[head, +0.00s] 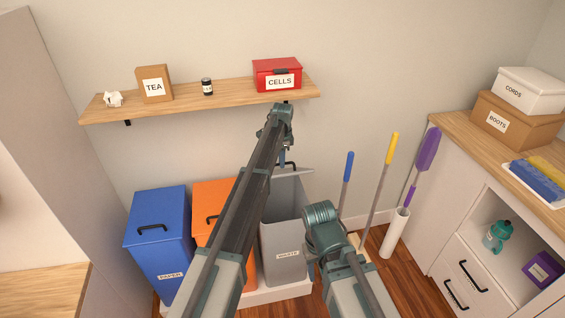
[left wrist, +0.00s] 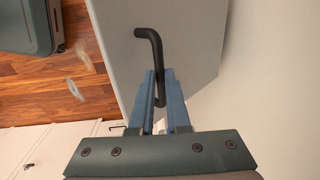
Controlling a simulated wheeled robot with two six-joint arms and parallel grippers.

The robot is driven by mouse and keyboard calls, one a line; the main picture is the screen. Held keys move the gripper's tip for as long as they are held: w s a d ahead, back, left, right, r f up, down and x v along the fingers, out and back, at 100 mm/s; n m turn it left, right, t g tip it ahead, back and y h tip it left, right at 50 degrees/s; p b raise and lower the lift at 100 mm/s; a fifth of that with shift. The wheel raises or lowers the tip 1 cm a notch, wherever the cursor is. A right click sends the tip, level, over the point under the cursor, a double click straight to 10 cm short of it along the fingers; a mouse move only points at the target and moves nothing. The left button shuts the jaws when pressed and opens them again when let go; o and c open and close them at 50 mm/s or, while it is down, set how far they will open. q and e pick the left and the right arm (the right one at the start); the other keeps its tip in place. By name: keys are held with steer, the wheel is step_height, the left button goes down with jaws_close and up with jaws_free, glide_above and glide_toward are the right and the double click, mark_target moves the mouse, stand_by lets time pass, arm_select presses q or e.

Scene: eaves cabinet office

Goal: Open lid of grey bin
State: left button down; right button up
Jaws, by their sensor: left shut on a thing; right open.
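The grey bin (head: 283,240), with a white label on its front, stands at the right end of the row of bins. Its lid (head: 301,184) is tilted up towards the wall, partly hidden behind my left arm. My left gripper (head: 283,160) is shut on the black lid handle, at the lid's upper part. The left wrist view shows the fingers (left wrist: 160,100) around the bent black handle (left wrist: 153,50) on the grey lid panel (left wrist: 190,45). My right gripper (head: 311,268) is low in front of the bin's right side, apart from it; its fingers are mostly hidden.
A blue bin (head: 158,235) and an orange bin (head: 212,205) stand left of the grey one. A shelf (head: 225,95) with boxes hangs above. Broom handles (head: 347,180) and a white tube (head: 395,232) stand to the right, near a cabinet (head: 475,210).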

arm_select(q)
steer(key=shift+w+a, duration=0.2)
steer(key=shift+w, duration=0.05)
steer(key=c, duration=0.9)
jaws_free()
steer(key=shift+w+f, duration=0.15)
steer(key=shift+f, duration=0.15)
steer(key=shift+r, duration=0.1)
steer(key=shift+s+d+r+p, duration=0.1)
steer(key=shift+s+r+p, duration=0.1)
steer(key=shift+r+p, duration=0.25)
steer(key=r+p, duration=1.3)
steer(key=shift+s+d, duration=0.1)
steer(key=shift+s, duration=0.3)
steer(key=shift+f, duration=0.1)
